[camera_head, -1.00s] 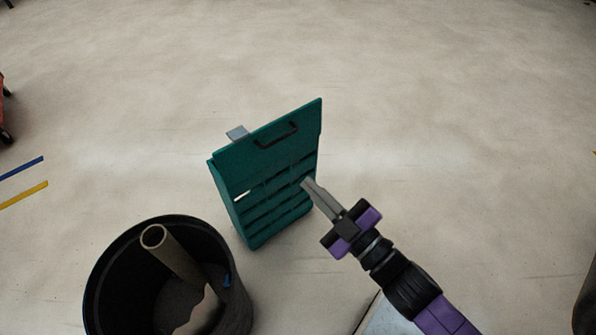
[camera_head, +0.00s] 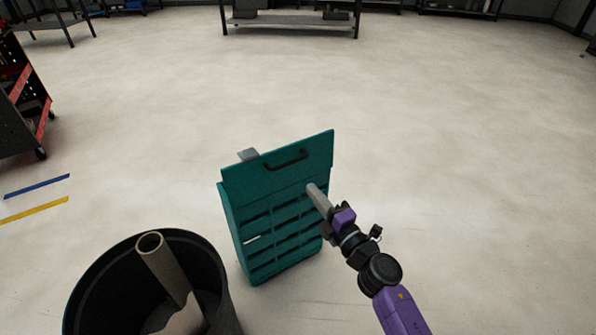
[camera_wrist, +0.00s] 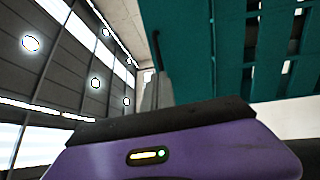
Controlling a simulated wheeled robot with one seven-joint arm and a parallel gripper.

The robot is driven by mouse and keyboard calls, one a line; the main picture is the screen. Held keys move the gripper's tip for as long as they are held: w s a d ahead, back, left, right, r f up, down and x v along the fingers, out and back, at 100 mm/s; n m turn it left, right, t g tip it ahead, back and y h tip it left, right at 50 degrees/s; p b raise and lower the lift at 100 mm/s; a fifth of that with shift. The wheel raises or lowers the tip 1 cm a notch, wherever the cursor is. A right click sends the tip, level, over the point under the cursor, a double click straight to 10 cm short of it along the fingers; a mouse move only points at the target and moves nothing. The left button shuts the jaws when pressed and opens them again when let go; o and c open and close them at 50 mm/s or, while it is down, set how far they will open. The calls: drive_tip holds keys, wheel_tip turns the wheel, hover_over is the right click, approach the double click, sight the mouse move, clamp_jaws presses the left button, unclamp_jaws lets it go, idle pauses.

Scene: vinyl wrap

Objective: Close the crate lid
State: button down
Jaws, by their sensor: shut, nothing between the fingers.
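The teal slatted crate (camera_head: 284,235) stands on the floor ahead. Its lid (camera_head: 262,175), a flat teal panel with a black handle (camera_head: 284,160), is raised steeply at the top of the crate. My gripper (camera_head: 316,192) is shut and empty, with its fingertips over the lower right part of the lid in the head view. I cannot tell whether they touch it. In the wrist view, the shut fingers (camera_wrist: 156,92) are beside the teal slatted surface (camera_wrist: 225,45), which fills the upper right. The crate's inside is hidden.
A black bin (camera_head: 95,285) holding a cardboard tube (camera_head: 160,262) stands close to the crate's left. A red and black cart (camera_head: 22,100) is at the far left. A low shelf (camera_head: 290,22) stands at the back. The floor right of the crate is clear.

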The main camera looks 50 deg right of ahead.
sight(292, 163)
drive_tip(key=f+x, duration=0.1)
drive_tip(key=x, duration=0.7)
drive_tip(key=shift+w+r, duration=0.35)
drive_tip(key=shift+r, duration=0.15)
drive_tip(key=shift+d+r+p, duration=0.1)
drive_tip(key=shift+r+p, duration=0.1)
drive_tip(key=shift+p, duration=0.1)
